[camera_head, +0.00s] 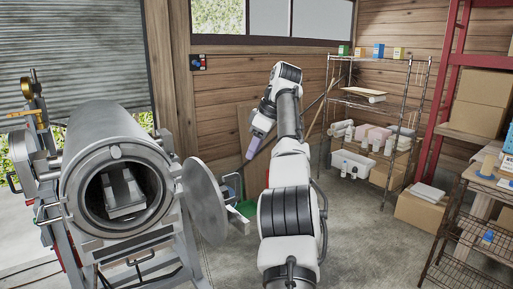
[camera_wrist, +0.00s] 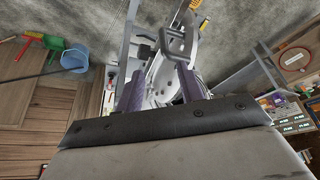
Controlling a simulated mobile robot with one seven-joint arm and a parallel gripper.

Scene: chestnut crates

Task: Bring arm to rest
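My arm reaches up from the bottom middle of the head view and bends over at its top. My gripper (camera_head: 254,147) hangs down and to the left from there, in front of the wood wall. Its purple fingers also show in the wrist view (camera_wrist: 160,88), standing apart with nothing held between them. Behind the fingers in that view are grey metal parts with a looped handle (camera_wrist: 177,42). I cannot tell how far these are from the fingertips.
A steel cylindrical vessel (camera_head: 113,150) stands at left, its round door (camera_head: 205,201) swung open close to my arm. A wire shelf (camera_head: 408,110) stands at the back right, a rack with boxes (camera_head: 486,87) at right. A blue bucket (camera_wrist: 75,58) shows in the wrist view.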

